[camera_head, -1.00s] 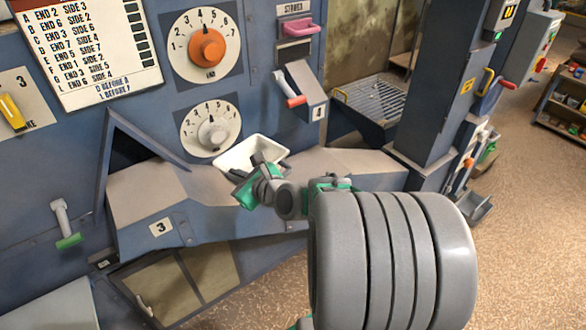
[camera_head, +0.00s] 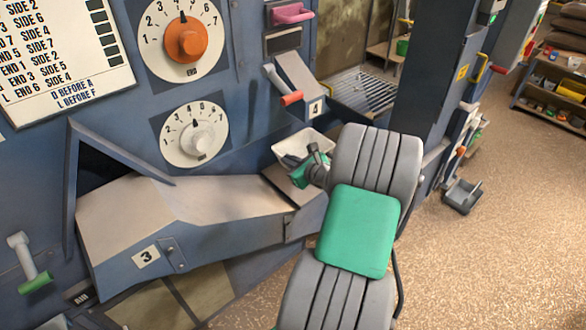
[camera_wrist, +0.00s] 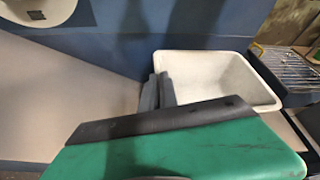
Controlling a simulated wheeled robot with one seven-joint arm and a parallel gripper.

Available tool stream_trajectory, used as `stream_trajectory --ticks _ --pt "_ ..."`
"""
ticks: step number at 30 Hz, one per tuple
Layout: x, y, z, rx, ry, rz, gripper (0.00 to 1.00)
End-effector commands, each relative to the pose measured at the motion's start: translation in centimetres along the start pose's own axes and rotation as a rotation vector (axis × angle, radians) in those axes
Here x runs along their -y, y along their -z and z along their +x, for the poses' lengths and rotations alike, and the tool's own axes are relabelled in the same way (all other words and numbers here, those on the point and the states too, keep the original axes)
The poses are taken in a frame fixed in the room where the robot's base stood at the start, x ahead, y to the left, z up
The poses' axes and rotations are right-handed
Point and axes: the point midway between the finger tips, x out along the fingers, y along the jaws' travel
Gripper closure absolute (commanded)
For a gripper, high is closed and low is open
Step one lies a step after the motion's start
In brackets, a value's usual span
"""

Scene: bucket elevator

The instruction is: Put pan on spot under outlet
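The pan (camera_head: 300,143) is a white, open rectangular tub with sloping walls. In the head view it is just below the small grey chute marked 4 (camera_head: 300,85), over the back edge of the tan surface, partly hidden by my arm. My gripper (camera_head: 312,160) is at its near side. In the wrist view the pan (camera_wrist: 215,78) looks empty, and my dark fingertips (camera_wrist: 158,92) are close together at its left wall, seemingly pinching the rim. I cannot tell which place is the spot under the outlet, or whether the pan touches anything below.
The tan-topped blue housing marked 3 (camera_head: 200,205) spreads below and left of the pan. A blue panel with dials (camera_head: 195,134) stands behind. A metal grate (camera_head: 362,92) and a blue column (camera_head: 430,90) are to the right. Open speckled floor (camera_head: 500,260) lies at the right.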

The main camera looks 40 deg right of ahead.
Motion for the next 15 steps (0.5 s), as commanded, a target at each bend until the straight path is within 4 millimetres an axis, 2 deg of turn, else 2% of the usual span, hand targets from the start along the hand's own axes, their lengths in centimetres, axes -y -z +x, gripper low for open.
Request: stream_trajectory --ticks 6,9,15 --pt "1.3 2.5 1.6 -0.001 0.003 0.001 1.00" --pt "0.7 4.0 2.2 -0.001 0.002 0.003 1.00" --pt "0.5 4.8 2.6 0.002 0.004 -0.002 1.00"
